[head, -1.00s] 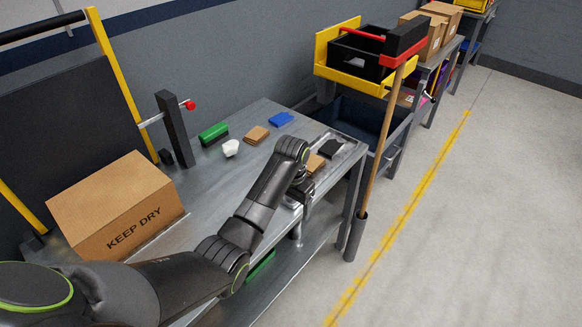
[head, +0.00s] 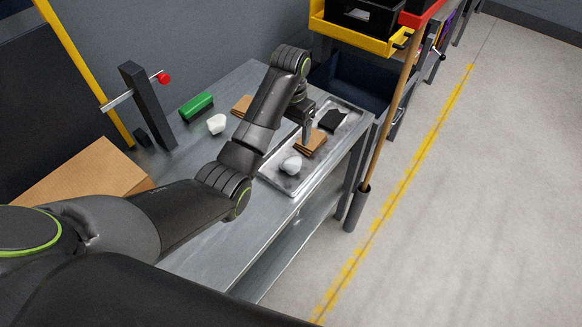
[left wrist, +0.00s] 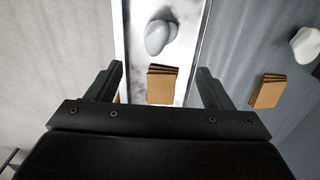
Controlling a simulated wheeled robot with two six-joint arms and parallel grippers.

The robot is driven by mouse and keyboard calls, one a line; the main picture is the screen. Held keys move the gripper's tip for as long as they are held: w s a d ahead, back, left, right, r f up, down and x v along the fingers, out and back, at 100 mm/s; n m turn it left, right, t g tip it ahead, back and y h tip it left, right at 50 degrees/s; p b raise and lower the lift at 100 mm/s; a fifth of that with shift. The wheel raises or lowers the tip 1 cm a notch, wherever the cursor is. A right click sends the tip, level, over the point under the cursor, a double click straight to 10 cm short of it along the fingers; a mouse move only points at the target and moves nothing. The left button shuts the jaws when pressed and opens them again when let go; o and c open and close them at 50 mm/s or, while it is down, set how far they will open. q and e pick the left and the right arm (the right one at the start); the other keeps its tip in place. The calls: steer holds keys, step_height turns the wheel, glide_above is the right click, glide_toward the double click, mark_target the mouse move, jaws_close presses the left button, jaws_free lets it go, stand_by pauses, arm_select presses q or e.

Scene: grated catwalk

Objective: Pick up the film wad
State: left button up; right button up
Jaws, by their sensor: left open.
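Two pale lumps are in view, and I cannot tell for sure which is the film wad. A smooth whitish wad (head: 291,165) lies on the near part of a metal tray (head: 270,178); the left wrist view shows it (left wrist: 158,38) beyond the fingertips. A white, faceted lump (head: 216,124) lies on the bare bench top, and shows at the right edge of the left wrist view (left wrist: 307,45). My left gripper (head: 306,138) is open and empty above the tray, with a brown cardboard stack (left wrist: 162,84) showing between its fingers. My right gripper is not in view.
A black piece (head: 333,120) lies at the tray's far end. A green block (head: 196,105) and another cardboard stack (head: 241,105) lie on the bench behind my arm. A post with a red knob (head: 148,105) and a carton (head: 85,180) stand left. A wooden handle (head: 385,130) rises beside the bench.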

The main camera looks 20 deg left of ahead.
arm_select(q)
steer(key=b, duration=0.2)
glide_above(291, 158)
steer(key=f, duration=0.4)
steer(key=shift+w+a+f, duration=0.2)
steer(key=shift+a+f, duration=0.05)
step_height(291, 158, down, 3)
steer(key=shift+d+f+p, duration=0.1)
steer(key=shift+p, duration=0.7)
steer(key=shift+f, duration=0.5)
steer(key=f+p, duration=0.1)
steer(key=f, duration=0.2)
steer(key=shift+s+d+f, duration=0.1)
steer(key=shift+s+f, duration=0.1)
steer(key=shift+f, duration=0.75)
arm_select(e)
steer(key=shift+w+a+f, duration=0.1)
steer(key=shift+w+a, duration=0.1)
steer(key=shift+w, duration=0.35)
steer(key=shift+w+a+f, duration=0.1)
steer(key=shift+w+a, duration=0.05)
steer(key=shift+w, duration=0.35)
arm_select(q)
steer(key=c, duration=1)
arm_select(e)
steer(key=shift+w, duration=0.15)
